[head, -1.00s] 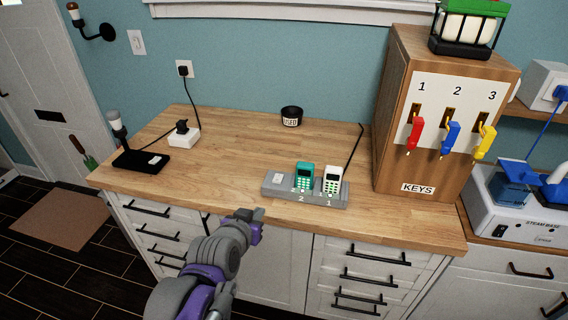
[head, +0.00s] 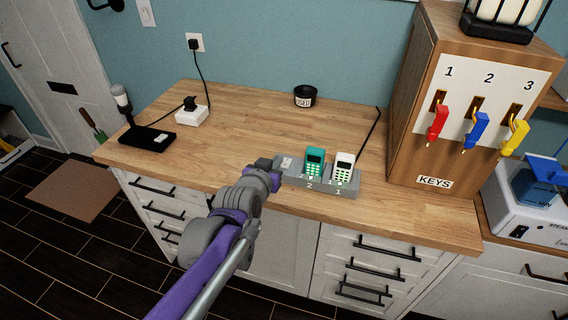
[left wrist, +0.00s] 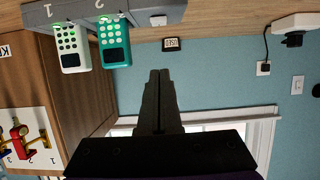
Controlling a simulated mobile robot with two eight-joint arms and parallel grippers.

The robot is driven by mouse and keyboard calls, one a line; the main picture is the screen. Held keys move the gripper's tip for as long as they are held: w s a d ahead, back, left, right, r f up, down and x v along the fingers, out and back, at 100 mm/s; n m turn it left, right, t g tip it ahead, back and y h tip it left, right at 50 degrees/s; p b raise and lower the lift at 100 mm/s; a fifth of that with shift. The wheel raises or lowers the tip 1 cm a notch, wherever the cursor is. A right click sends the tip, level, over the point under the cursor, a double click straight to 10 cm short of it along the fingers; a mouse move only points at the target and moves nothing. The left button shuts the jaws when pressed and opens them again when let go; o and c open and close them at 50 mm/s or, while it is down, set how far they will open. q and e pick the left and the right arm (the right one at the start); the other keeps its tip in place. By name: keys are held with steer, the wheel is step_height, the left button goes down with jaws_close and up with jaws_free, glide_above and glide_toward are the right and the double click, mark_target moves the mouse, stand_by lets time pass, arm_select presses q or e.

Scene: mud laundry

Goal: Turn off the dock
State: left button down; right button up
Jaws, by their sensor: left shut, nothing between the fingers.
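The grey dock (head: 325,187) lies on the wooden counter, holding a teal handset (head: 315,161) in slot 2 and a white handset (head: 343,168) in slot 1. A small pale switch (head: 287,163) is at the dock's left end. My left gripper (head: 277,170) is shut and empty, at the dock's left end close beside the switch; I cannot tell if it touches. In the left wrist view, upside down, the shut fingers (left wrist: 158,75) point toward the dock (left wrist: 110,12) and its switch (left wrist: 158,20). Both handsets show green lights there. My right gripper is not in view.
A wooden key cabinet (head: 410,120) with red, blue and yellow keys stands right of the dock. A white adapter (head: 191,116) and black base (head: 147,139) are at left. The counter's middle is clear.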

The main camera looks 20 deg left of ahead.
arm_select(q)
glide_above(284, 162)
steer(key=s, duration=0.3)
steer(key=f, duration=0.1)
steer(key=d+f, duration=0.1)
steer(key=f, duration=0.1)
steer(key=shift+w, duration=0.2)
step_height(284, 162, down, 2)
steer(key=shift+f, duration=0.2)
steer(key=shift+s+a+f+b, duration=0.1)
steer(key=shift+s+f+b, duration=0.15)
steer(key=shift+f, duration=0.5)
steer(key=shift+f+b, duration=0.35)
steer(key=shift+f, duration=0.15)
steer(key=shift+s, duration=0.15)
steer(key=shift+r, duration=0.1)
steer(key=shift+r+p, duration=0.6)
steer(key=shift+r, duration=0.15)
